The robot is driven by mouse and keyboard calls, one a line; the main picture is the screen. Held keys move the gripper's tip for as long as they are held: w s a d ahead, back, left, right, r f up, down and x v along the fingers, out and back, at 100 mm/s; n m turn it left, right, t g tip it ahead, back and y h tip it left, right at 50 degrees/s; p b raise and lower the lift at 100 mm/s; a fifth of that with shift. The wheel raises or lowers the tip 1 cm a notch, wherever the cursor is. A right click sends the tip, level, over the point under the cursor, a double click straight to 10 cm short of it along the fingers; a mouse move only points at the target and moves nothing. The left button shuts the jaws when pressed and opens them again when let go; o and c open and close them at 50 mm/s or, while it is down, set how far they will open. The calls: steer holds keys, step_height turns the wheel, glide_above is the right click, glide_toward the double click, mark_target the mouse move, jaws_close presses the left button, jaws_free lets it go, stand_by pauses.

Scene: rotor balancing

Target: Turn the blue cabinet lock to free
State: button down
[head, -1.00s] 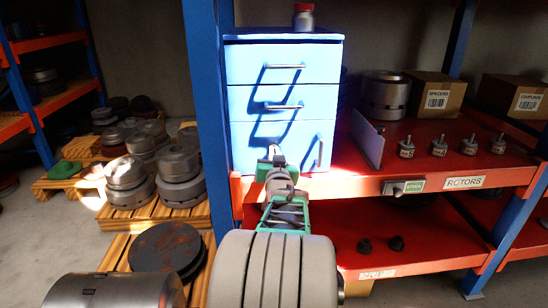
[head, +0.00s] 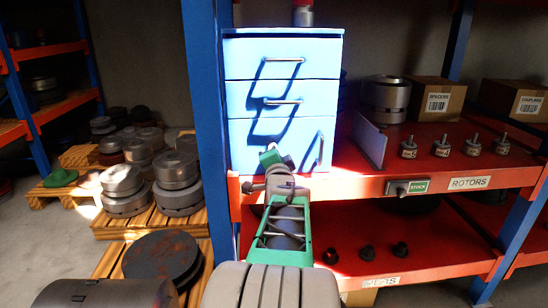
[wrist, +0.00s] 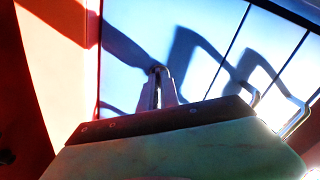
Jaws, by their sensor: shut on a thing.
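The blue cabinet (head: 237,96) stands on the red shelf with three drawers and handles facing me. My gripper (wrist: 158,90) is at the lower drawer front, its two narrow fingers together on a small dark knob-like piece, the lock (wrist: 156,70). Only the tip of the lock shows between the fingertips; its marking and turn position cannot be read. In the head view, my green and grey wrist covers the lock, and the gripper looks tilted.
A jar (head: 303,14) stands on the cabinet. A thin upright panel (head: 370,143) stands to its right, followed by several small rotors (head: 441,146). A blue rack post (head: 207,110) stands close at the left. The red shelf edge (head: 350,187) runs below.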

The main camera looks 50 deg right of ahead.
steer(key=m+b, duration=0.1)
steer(key=m, duration=0.4)
steer(key=shift+f, duration=0.1)
steer(key=shift+m+b, duration=0.3)
steer(key=shift+m, duration=0.1)
steer(key=c, duration=1.6)
jaws_free()
steer(key=v, duration=0.7)
steer(key=shift+s+a+p, duration=0.25)
steer(key=shift+s+p, duration=0.05)
steer(key=shift+p, duration=0.05)
